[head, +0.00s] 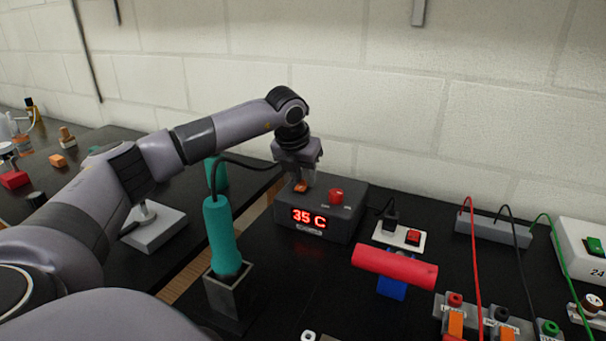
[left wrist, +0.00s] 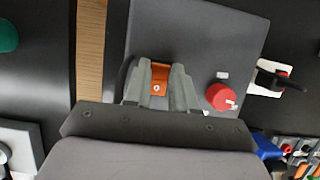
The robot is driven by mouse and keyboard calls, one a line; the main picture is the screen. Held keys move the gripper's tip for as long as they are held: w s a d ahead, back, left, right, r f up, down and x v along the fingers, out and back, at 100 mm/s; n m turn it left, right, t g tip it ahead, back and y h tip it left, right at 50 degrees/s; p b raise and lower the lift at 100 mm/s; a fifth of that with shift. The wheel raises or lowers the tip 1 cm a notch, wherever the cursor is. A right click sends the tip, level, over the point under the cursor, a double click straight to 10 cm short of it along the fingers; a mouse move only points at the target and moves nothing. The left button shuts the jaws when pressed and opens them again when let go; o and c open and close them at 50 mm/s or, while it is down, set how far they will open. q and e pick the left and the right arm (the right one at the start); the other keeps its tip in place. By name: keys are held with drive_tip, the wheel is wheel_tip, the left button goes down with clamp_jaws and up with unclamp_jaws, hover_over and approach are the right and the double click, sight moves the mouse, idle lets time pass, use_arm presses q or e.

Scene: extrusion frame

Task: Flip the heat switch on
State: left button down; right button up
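The grey heat control box (head: 340,232) stands at the back of the dark bench with a lit red display reading 35 C. An orange switch (head: 301,187) sits on its top, left of a red knob (head: 336,194). My left gripper (head: 299,176) points down just over the orange switch, fingers apart. In the left wrist view the switch (left wrist: 160,78) shows between the two fingertips (left wrist: 159,84). I cannot tell whether the fingers touch it. The red knob (left wrist: 220,96) is right of the fingers. My right gripper is not in view.
A teal-handled tool (head: 221,235) stands in a holder at front left of the box, with a black cable. Right of the box are a white plate with a red switch (head: 412,237), a red cylinder (head: 394,266) on a blue stand, and wired terminals. A wall stands behind.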

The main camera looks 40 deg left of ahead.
sight(303, 183)
use_arm(q)
drive_tip(key=p, duration=0.2)
drive_tip(key=shift+w+r+g+p, duration=0.15)
drive_tip(key=shift+r+g+p, duration=0.15)
drive_tip(key=shift+g, duration=0.1)
drive_tip(key=shift+w+a+f+g+h+p, duration=0.1)
drive_tip(key=shift+w+g+h+p, duration=0.1)
drive_tip(key=shift+g+p, duration=0.15)
drive_tip(key=shift+w+f+g+h+p, duration=0.1)
drive_tip(key=shift+g+h+p, duration=0.1)
drive_tip(key=shift+g+p, duration=0.15)
drive_tip(key=shift+f+g, duration=0.15)
drive_tip(key=shift+g, duration=0.15)
drive_tip(key=c, duration=0.9)
unclamp_jaws()
drive_tip(key=r, duration=0.4)
drive_tip(key=r+b, duration=0.1)
drive_tip(key=r, duration=0.2)
drive_tip(key=shift+s+r, duration=0.1)
drive_tip(key=shift+s, duration=0.25)
